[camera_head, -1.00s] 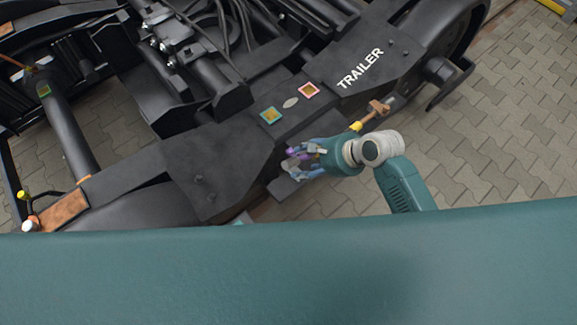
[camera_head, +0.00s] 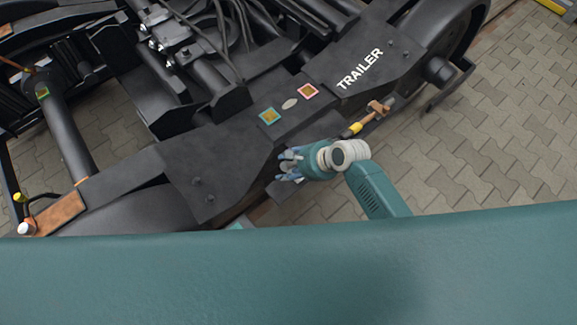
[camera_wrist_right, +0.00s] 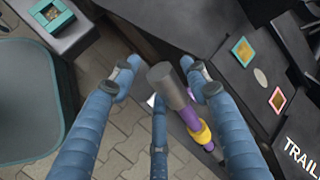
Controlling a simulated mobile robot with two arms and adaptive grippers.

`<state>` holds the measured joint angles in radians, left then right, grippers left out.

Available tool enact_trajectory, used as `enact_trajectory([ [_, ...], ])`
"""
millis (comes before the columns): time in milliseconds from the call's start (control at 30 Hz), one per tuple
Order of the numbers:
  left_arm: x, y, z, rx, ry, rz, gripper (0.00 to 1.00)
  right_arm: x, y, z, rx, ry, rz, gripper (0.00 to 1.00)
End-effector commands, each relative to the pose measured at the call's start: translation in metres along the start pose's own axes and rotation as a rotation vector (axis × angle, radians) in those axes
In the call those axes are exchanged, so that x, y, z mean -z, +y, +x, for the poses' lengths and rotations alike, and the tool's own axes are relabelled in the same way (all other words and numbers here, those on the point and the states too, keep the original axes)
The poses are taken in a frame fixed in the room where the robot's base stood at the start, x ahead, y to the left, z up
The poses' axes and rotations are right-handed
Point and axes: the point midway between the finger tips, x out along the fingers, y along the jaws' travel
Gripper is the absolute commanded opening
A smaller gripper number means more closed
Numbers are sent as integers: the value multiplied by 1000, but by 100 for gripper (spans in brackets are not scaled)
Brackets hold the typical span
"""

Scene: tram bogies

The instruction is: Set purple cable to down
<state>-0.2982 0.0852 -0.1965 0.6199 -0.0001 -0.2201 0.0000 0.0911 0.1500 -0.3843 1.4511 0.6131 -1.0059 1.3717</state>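The purple cable (camera_wrist_right: 190,116) shows in the right wrist view as a short purple length with a grey cylindrical end (camera_wrist_right: 167,83) and a yellow collar (camera_wrist_right: 200,134). My right gripper (camera_head: 286,164) is beside the bogie's near edge in the head view; no purple shows clearly there. In the right wrist view my right gripper (camera_wrist_right: 163,86) has its blue fingers spread apart. My left gripper is not in view.
The black bogie frame (camera_head: 225,155) carries a TRAILER label (camera_head: 360,69), a teal-edged square (camera_head: 270,116) and a pink-edged square (camera_head: 308,91). A yellow-collared connector (camera_head: 354,129) sits right of my gripper. Paving (camera_head: 500,150) is clear at the right.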

Motion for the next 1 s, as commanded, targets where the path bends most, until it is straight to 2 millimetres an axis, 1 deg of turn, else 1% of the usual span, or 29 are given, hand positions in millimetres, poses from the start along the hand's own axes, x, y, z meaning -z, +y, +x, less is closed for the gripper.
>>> enact_trajectory([
  [33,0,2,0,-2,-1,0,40,0,0,0,0,0,0,31],
  [67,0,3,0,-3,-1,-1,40,0,0,0,0,0,0,25],
  [100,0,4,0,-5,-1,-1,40,0,0,0,0,0,0,17],
  [200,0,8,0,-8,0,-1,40,0,0,0,0,0,0,0],
  [367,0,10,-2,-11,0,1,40,-1,1,1,1,6,-2,0],
  [467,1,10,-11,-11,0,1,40,-3,6,8,4,39,-18,0],
  [600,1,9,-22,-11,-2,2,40,-6,20,29,16,123,-73,0],
  [800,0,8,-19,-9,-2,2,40,-1,39,60,34,239,-150,0],
  [900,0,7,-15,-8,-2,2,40,1,44,69,42,279,-177,0],
  [1000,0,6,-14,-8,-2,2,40,2,47,73,44,302,-197,0],
])
